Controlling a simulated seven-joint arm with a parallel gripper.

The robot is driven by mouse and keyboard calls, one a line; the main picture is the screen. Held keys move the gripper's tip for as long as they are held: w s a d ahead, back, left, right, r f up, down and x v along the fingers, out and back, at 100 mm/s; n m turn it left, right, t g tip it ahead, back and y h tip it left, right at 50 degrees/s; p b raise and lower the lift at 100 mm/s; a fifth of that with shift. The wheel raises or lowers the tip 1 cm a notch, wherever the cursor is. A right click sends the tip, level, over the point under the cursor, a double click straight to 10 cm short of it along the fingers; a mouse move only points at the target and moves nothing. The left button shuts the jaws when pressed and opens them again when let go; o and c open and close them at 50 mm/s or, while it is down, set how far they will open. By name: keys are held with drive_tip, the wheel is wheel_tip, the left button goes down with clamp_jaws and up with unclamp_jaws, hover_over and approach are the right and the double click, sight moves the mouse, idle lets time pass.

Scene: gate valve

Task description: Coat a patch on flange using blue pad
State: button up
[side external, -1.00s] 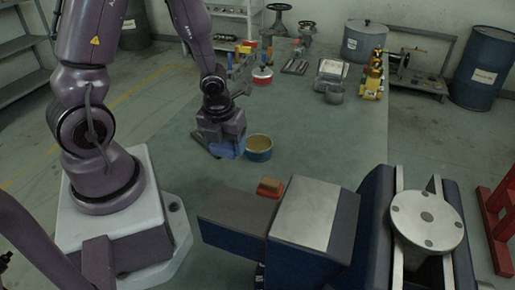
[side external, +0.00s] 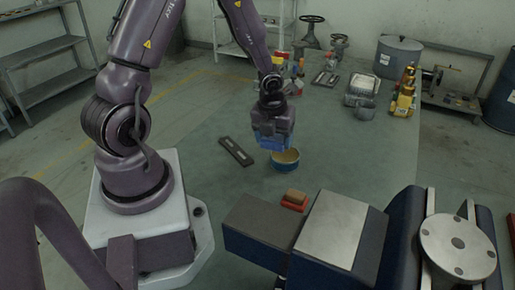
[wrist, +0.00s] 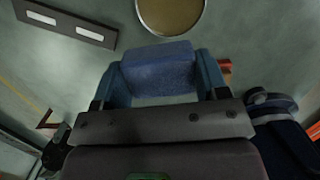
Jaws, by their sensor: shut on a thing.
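A blue pad (wrist: 158,68) is held between the fingers of my gripper (wrist: 160,80), which is shut on it. In the side view my gripper (side external: 272,134) holds the pad (side external: 272,143) low over the table, just in front of the rim of a round bowl (side external: 286,166). The bowl has a yellow-brown content, seen also at the top of the wrist view (wrist: 171,12). The flange (side external: 458,247), a round grey metal disc with several holes, sits between blue vise-like jaws at the lower right. I cannot tell whether the pad carries any coating.
A dark flat holder (side external: 236,151) lies left of the bowl. A red and brown block (side external: 295,198) lies near the metal block (side external: 342,230). A pot (side external: 398,56), yellow bottles (side external: 402,98) and handwheels stand at the back.

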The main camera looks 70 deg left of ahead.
drive_tip(key=r, duration=0.2)
hover_over(286, 154)
drive_tip(key=shift+w+d+f+m, duration=0.1)
drive_tip(key=shift+d+f+m, duration=0.05)
drive_tip(key=shift+f+m, duration=0.15)
drive_tip(key=shift+s, duration=0.2)
drive_tip(key=shift+f, duration=2.95)
drive_tip(key=shift+f, duration=0.4)
wheel_tip(286, 154, up, 7)
